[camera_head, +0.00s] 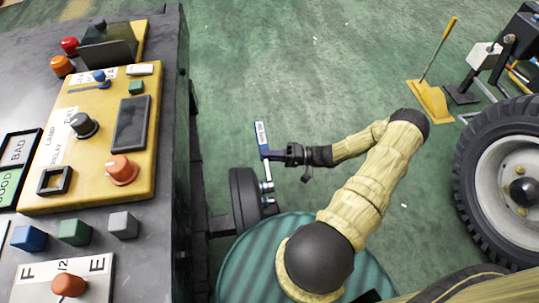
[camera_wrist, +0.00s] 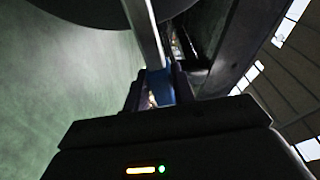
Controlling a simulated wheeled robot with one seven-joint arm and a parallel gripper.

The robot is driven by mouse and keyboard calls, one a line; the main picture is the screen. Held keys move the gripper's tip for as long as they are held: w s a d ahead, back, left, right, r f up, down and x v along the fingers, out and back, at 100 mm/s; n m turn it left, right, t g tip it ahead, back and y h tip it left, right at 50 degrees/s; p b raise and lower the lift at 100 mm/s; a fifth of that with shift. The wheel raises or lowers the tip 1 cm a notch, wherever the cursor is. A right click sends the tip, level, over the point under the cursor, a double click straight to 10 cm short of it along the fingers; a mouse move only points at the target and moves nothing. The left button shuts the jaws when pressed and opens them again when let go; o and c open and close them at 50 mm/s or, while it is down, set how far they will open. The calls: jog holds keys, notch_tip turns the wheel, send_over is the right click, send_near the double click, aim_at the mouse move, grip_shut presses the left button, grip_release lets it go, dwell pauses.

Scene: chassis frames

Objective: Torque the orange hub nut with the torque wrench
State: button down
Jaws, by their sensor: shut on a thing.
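The torque wrench (camera_head: 261,134) has a blue handle with a pale label and shows left of my gripper. My gripper (camera_head: 274,155) is shut on it. In the wrist view the blue part (camera_wrist: 160,88) sits between my fingers, and a grey bar runs up from there. Silver metal parts (camera_head: 267,187) show below the grip, beside a small dark wheel (camera_head: 244,200) near the bench. I cannot tell whether they belong to the wrench or the hub. I cannot make out the orange hub nut in either view.
A bench (camera_head: 170,40) with a yellow control panel (camera_head: 95,185), knobs and coloured buttons stands at the left. A large tyre (camera_head: 475,205) is at the right. A yellow pedal-like stand (camera_head: 430,100) with a lever is behind it. Green floor is clear at the upper middle.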

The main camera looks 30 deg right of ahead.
jog(key=shift+s+r+n+p, duration=0.15)
jog(key=shift+r+n+p, duration=0.15)
jog(key=shift+r+n, duration=0.5)
jog(key=shift+s+d+f, duration=0.1)
jog(key=shift+d, duration=0.15)
jog(key=shift+b+v, duration=0.35)
jog(key=shift+v, duration=0.75)
jog(key=shift+d, duration=0.2)
jog(key=v, duration=0.2)
jog(key=w+b+v, duration=0.1)
jog(key=v, duration=0.1)
jog(key=shift+s+d, duration=0.2)
jog(key=shift+d, duration=0.4)
jog(key=shift+r, duration=0.35)
